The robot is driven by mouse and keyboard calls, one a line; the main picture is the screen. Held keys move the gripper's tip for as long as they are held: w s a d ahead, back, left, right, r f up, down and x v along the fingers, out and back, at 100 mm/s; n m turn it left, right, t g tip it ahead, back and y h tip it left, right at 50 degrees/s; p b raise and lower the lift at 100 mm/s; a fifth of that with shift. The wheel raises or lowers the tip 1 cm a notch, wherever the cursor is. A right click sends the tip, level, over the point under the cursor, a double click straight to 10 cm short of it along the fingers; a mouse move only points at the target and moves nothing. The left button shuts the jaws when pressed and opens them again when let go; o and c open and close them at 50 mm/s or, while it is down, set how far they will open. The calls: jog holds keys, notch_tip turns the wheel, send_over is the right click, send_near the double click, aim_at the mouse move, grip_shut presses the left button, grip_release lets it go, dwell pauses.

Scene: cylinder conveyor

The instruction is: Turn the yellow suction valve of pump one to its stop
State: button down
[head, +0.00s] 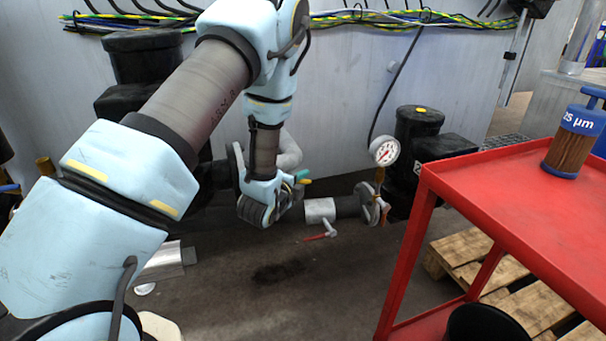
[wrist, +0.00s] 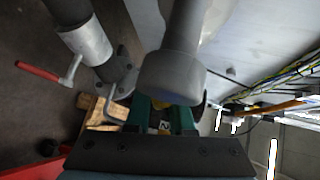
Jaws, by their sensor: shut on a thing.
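A small part of the yellow suction valve handle (head: 306,181) shows at my gripper (head: 298,176) in the head view. Most of the valve is hidden behind my wrist. In the wrist view, the green fingers of my gripper (wrist: 163,116) are shut on the handle, with a bit of yellow (wrist: 163,131) between them. A dark grey rounded body with a pipe (wrist: 172,78) hides the fingertips there. I cannot tell the handle's exact angle.
A red-handled valve (head: 324,236) hangs below the pale pipe sleeve (head: 320,211), close to my wrist. A pressure gauge (head: 384,151) stands by a black pump (head: 418,125). A red cart (head: 470,190) with a filter jar (head: 574,135) blocks the right. Bare floor lies below.

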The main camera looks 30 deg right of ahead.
jog(key=w+a+f+m+y+p, duration=0.1)
jog(key=a+f+m+y+p, duration=0.6)
jog(key=y, duration=0.5)
jog(key=shift+a, duration=1.05)
jog(key=shift+a+y, duration=0.1)
jog(key=shift+y, duration=0.2)
jog(key=c, duration=0.8)
grip_release()
jog(key=shift+r+p, duration=0.15)
jog(key=shift+p, duration=0.15)
jog(key=v, duration=1)
jog(key=shift+s+r, duration=0.1)
jog(key=shift+r, duration=0.2)
